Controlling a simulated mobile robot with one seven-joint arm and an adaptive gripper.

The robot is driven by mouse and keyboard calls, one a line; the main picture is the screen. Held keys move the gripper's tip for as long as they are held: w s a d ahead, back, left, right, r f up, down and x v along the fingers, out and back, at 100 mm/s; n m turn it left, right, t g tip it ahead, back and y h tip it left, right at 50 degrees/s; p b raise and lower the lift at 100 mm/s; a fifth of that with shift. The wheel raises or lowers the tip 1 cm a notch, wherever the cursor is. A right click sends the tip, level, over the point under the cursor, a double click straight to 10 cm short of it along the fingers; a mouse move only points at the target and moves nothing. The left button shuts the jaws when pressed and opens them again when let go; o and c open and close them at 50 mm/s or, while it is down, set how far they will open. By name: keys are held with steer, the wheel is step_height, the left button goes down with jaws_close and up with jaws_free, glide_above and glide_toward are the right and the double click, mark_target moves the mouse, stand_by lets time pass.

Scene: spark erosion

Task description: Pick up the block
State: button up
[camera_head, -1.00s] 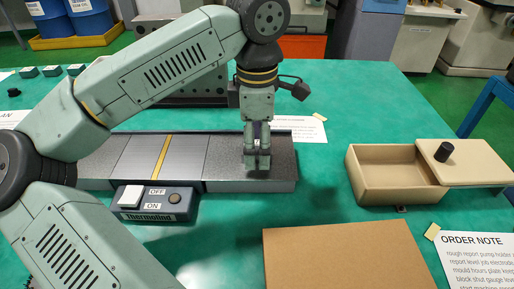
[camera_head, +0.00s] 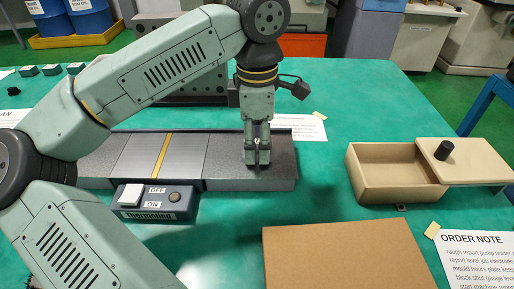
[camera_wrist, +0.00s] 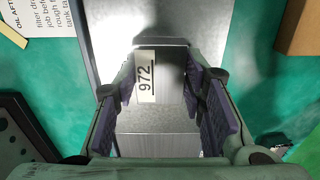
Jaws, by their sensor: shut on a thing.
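The block (camera_wrist: 158,145) is a grey, metallic piece with a white "972" label on it, seen between my fingers in the wrist view. My gripper (camera_wrist: 163,98) is shut on it, with a purple-padded finger on each side. In the head view my gripper (camera_head: 257,160) points straight down over the right end of the long grey metal bed (camera_head: 285,180). There the fingers hide most of the block, and I cannot tell whether it touches the bed.
A switch box (camera_head: 152,203) marked OFF and ON stands before the bed. An open tan box (camera_head: 390,195) with its lid (camera_head: 480,168) pushed right stands at the right. Green table is clear between.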

jaws_close()
steer(key=shift+r, duration=0.1)
